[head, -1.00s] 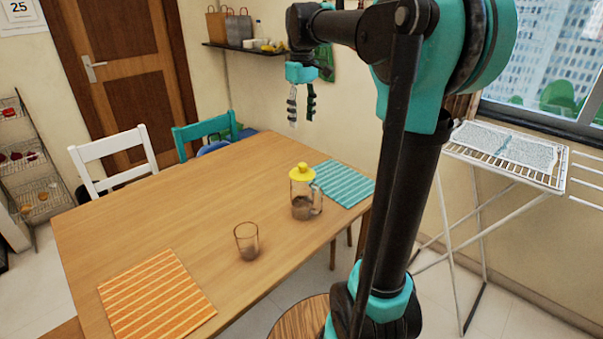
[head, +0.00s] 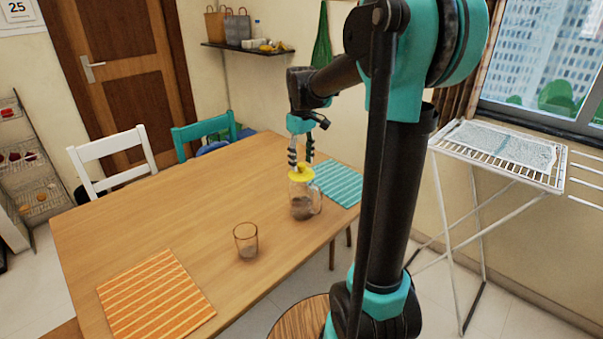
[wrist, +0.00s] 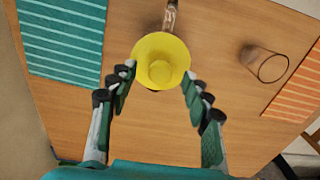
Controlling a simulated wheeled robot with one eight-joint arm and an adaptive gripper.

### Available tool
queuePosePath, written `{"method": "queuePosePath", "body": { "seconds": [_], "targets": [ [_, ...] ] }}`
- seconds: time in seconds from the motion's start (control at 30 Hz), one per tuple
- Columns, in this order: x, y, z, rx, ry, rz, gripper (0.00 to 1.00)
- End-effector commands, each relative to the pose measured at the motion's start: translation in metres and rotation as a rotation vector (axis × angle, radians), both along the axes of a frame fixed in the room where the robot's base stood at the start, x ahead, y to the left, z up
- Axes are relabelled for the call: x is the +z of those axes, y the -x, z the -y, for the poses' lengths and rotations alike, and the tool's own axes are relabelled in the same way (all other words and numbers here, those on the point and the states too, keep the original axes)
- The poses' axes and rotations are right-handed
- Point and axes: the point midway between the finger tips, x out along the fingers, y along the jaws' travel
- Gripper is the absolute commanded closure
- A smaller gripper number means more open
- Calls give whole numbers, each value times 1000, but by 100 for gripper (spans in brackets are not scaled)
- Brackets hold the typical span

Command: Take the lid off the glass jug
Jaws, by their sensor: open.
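The glass jug (head: 302,207) stands upright on the wooden table, with a handle on its right side and something dark in its lower part. Its yellow lid (head: 301,174) with a round knob sits on top. My gripper (head: 301,162) points down just above the lid, its fingers spread. In the wrist view the lid (wrist: 160,60) lies ahead of and between the open fingertips of my gripper (wrist: 157,82), with a gap on each side. The lid hides most of the jug there.
A drinking glass (head: 246,241) stands on the table (head: 190,215) in front of the jug. A teal striped mat (head: 338,183) lies behind it to the right, and an orange striped mat (head: 155,297) at the near left. White (head: 113,158) and teal (head: 203,130) chairs stand at the far side.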

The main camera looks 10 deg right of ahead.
Motion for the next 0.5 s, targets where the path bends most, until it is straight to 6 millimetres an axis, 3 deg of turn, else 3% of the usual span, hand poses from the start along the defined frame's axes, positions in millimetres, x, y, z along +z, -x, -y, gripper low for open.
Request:
{"method": "queuePosePath", "body": {
  "seconds": [0.2,0.43,0.5],
  "targets": [
    [-22,0,0,0,0,0,51],
    [-23,0,0,0,0,0,51],
    [-23,0,0,0,0,0,57]
  ]
}}
